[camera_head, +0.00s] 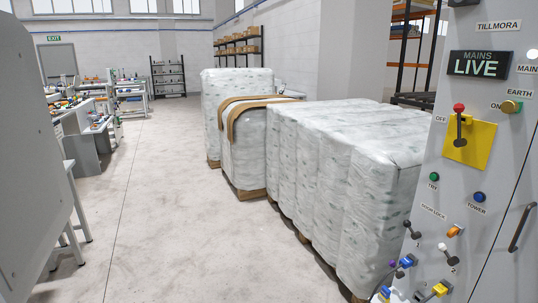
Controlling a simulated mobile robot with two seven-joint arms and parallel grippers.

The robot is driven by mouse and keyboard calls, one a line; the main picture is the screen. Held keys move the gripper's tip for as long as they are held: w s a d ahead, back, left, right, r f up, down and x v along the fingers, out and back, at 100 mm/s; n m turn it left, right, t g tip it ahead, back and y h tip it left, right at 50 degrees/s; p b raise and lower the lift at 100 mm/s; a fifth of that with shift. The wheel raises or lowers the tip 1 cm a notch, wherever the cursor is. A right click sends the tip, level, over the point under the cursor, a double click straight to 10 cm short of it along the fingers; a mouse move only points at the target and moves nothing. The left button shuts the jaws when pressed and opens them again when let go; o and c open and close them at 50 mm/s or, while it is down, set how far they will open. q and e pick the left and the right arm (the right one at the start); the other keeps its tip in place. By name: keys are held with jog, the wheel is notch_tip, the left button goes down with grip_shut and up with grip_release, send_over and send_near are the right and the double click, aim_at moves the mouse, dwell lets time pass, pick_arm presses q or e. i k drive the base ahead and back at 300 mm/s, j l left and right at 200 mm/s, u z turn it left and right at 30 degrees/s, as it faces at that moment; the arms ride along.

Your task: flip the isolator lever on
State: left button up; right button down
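The isolator lever (459,126) is a dark handle with a red knob, on a yellow plate (481,142) on the grey control cabinet (443,185) at the right. The lever stands roughly upright, with its red knob at the top. An OFF label (440,119) is just left of the knob. A MAINS LIVE sign (480,64) is above the lever. Neither of my grippers is in view.
Below the lever are a green button (433,177), a blue button (479,197) and several small switches and plugs. Wrapped pallet loads (330,165) stand left of the cabinet. A large grey panel (30,150) fills the left edge. Open floor (170,210) lies between.

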aim_at(458, 108)
jog(key=z, duration=0.4)
jog(key=i+z, duration=0.15)
jog(key=z, duration=0.65)
jog(key=i+z, duration=0.15)
jog(key=z, duration=0.25)
jog(key=i+j, duration=0.2)
jog(key=i, duration=0.1)
